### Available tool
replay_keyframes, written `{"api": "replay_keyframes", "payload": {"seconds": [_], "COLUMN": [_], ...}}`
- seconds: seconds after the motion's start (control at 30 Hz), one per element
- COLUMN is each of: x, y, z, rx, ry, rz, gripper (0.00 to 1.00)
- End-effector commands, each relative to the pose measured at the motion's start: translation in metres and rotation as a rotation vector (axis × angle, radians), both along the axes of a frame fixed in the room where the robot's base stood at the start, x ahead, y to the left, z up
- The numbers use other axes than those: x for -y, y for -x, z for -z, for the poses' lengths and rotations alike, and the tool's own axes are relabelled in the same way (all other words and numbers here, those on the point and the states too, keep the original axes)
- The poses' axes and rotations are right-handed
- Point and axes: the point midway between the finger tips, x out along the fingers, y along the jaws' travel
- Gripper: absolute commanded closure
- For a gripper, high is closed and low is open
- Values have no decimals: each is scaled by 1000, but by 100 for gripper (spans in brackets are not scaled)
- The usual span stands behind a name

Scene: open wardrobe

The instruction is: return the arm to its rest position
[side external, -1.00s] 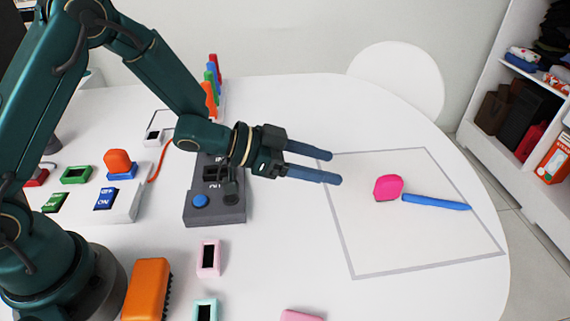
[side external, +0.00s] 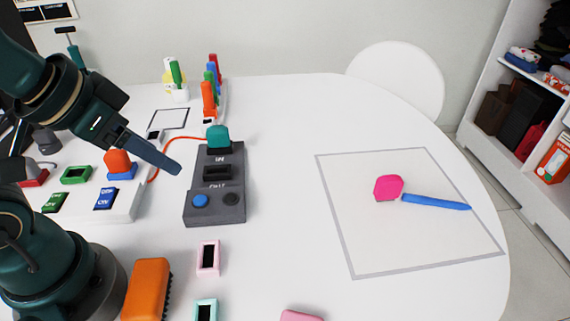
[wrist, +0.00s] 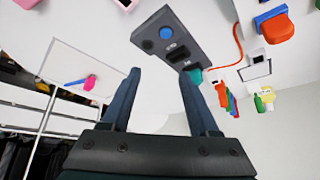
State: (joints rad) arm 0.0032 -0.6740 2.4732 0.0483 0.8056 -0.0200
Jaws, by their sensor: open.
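My gripper (side external: 150,152) is at the left of the side external view, above the table near the white switch panel, with nothing in it. In that view its fingers overlap and look like one blue-grey bar. In the wrist view my gripper (wrist: 160,98) shows two dark blue fingers spread apart with an empty gap. My arm is folded back at the left, and its upper part leaves the picture.
A grey control box (side external: 215,185) with a teal knob stands right of my gripper. A white panel (side external: 125,205) with switches lies below it. A pink block (side external: 388,187) and blue stick (side external: 436,202) lie inside a grey outlined square. An orange brush (side external: 148,288) lies near my base.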

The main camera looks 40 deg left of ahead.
Motion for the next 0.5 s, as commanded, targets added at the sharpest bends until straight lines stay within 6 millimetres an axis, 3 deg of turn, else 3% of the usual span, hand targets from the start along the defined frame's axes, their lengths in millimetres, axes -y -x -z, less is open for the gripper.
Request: {"api": "replay_keyframes", "payload": {"seconds": [0.17, 0.5], "x": [7, 7], "y": [21, 22], "z": [3, 4], "rx": [-43, -47], "ry": [36, 38], "rz": [2, 2], "gripper": [39, 39]}}
